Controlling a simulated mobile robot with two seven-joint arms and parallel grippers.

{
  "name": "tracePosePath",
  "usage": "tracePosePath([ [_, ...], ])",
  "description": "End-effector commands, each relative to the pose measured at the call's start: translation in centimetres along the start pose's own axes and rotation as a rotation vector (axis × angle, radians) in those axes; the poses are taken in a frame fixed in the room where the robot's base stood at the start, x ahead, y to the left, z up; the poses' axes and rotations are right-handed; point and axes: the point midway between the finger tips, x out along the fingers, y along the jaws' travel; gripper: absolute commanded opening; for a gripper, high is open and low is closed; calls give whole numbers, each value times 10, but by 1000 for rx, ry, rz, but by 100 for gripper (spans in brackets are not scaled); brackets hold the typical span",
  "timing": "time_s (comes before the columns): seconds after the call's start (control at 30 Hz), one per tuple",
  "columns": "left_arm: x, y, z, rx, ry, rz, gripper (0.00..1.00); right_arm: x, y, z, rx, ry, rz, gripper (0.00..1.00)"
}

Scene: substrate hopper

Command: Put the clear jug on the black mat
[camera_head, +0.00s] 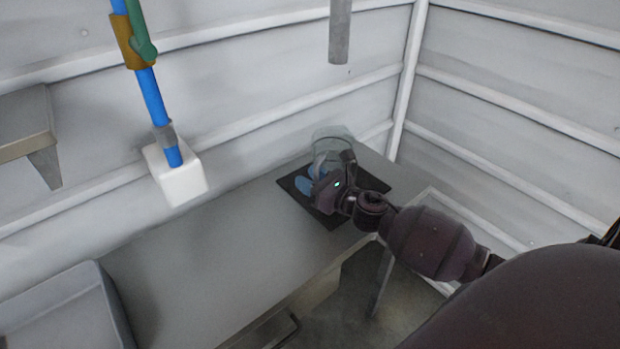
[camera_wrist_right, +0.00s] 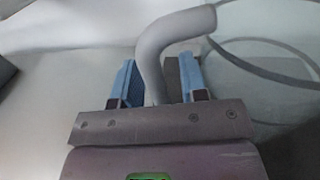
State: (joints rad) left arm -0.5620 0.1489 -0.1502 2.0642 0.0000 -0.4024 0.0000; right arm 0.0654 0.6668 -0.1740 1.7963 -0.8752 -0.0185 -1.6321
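The clear jug (camera_head: 333,142) appears over the back part of the black mat (camera_head: 326,215), on the counter. My gripper hides its base in the head view, so I cannot tell whether it rests on the mat. My right gripper (camera_head: 315,173) is at the jug's near side. In the right wrist view, its blue fingers stand apart on both sides of the jug's curved handle (camera_wrist_right: 154,58), with a visible gap. The jug's clear round body (camera_wrist_right: 265,65) is at the right there. My left gripper is not in view.
The grey counter (camera_head: 215,260) is clear left of the mat. A grey bin (camera_head: 60,310) is at lower left. A blue pipe (camera_head: 152,95) ends at a white block (camera_head: 180,180) by the wall. A grey pipe (camera_head: 340,35) hangs above the jug.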

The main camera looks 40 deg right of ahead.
Motion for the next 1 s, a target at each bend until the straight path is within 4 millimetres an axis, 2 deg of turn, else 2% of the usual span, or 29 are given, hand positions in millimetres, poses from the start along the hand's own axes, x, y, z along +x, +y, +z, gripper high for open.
tracePosePath([
  [0.37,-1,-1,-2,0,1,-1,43,-1,0,6,0,-1,0,39],
  [0.67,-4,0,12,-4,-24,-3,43,-45,0,1,2,3,-1,39],
  [1.0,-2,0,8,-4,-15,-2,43,-98,0,2,2,2,-1,39],
])
